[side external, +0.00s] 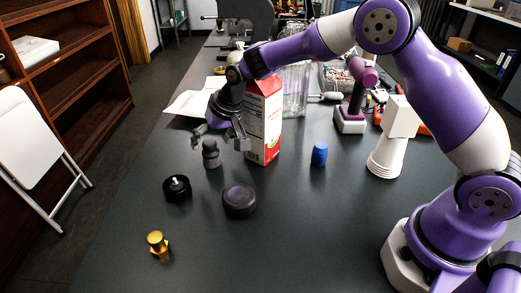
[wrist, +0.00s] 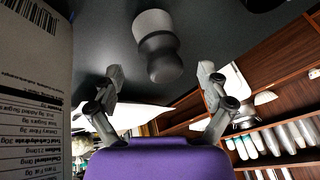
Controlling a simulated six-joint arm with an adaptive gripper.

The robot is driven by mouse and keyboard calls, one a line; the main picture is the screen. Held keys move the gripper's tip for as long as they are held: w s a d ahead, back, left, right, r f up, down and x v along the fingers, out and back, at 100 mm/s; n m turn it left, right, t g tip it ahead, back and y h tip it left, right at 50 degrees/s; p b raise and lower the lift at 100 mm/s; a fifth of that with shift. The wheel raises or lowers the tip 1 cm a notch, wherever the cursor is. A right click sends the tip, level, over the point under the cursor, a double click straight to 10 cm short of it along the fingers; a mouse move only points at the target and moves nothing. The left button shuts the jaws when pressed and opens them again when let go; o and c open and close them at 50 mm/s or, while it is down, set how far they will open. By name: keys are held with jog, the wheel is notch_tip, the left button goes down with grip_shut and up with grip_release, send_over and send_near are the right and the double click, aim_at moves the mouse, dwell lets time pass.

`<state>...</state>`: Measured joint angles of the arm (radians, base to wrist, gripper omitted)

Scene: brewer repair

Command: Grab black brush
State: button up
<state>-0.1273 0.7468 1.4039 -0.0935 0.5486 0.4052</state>
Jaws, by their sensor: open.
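The black brush (side external: 211,153) looks like a short, stubby dark piece standing on the dark table, just below my gripper (side external: 220,138). In the wrist view the brush (wrist: 160,52) shows a lighter grey section and a rounded black end, ahead of and between the fingertips. My gripper (wrist: 160,78) is open and empty, with its two fingers spread apart. The brush appears clear of both fingers; the exact height gap is hard to tell.
A red and white carton (side external: 263,125) stands close on the right of the gripper; its printed side (wrist: 35,90) fills the wrist view's left. A black cap (side external: 177,188), a dark round lid (side external: 240,199), a brass fitting (side external: 158,245) and a blue piece (side external: 319,154) stand nearby.

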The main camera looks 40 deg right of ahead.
aim_at(213, 142)
jog(key=x, duration=0.3)
jog(key=shift+f, duration=0.3)
jog(key=c, duration=1.3)
jog(key=shift+s, duration=0.1)
